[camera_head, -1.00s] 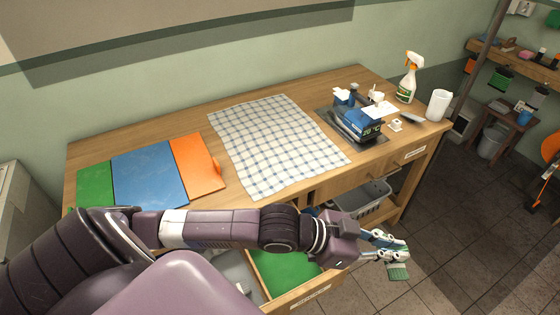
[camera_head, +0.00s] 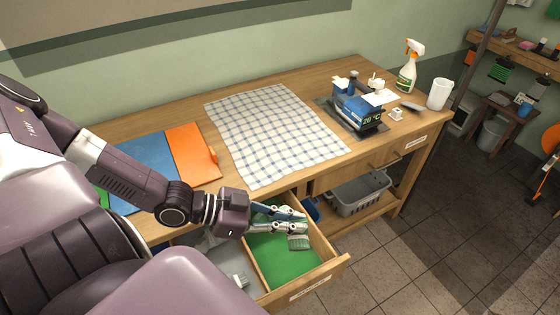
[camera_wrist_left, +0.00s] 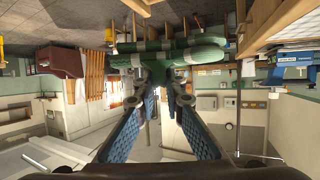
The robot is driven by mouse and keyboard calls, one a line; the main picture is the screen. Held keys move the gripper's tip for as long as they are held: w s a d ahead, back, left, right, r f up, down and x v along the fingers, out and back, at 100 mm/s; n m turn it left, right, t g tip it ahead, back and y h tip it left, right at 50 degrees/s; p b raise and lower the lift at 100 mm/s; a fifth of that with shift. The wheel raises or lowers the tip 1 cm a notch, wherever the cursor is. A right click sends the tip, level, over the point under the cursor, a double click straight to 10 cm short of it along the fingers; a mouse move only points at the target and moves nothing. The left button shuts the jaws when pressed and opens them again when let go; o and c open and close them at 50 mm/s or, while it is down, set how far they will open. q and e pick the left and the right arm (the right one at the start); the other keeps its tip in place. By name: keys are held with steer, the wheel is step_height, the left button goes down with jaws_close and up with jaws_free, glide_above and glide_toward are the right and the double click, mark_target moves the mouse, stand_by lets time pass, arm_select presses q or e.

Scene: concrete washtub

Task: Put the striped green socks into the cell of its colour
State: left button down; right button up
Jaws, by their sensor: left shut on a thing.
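My left gripper (camera_head: 288,220) is shut on the striped green socks (camera_head: 299,241), a small green bundle with pale stripes that hangs from the fingertips. In the left wrist view the socks (camera_wrist_left: 185,52) lie across the shut fingertips. The open drawer has a cell with a green floor (camera_head: 285,265), and the gripper and socks are over its back part. I cannot tell how far above the floor they are. A grey cell (camera_head: 222,262) lies to the left of it, partly hidden by my arm. My right gripper is out of view.
The drawer's front wall (camera_head: 308,284) and side walls edge the cells. Above is the table with a checked cloth (camera_head: 270,130), blue (camera_head: 148,160) and orange (camera_head: 193,150) panels, and an iron-like blue device (camera_head: 357,112). A grey basket (camera_head: 360,195) stands on the shelf below.

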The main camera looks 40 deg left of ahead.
arm_select(q)
steer(key=shift+a+f+b, duration=0.1)
steer(key=shift+f+b, duration=2.6)
steer(key=shift+f, duration=7.15)
steer(key=shift+f, duration=0.2)
steer(key=c, duration=2)
jaws_free()
steer(key=shift+r, duration=0.25)
steer(key=p+v, duration=0.1)
steer(key=v, duration=1.1)
steer(key=shift+f, duration=0.15)
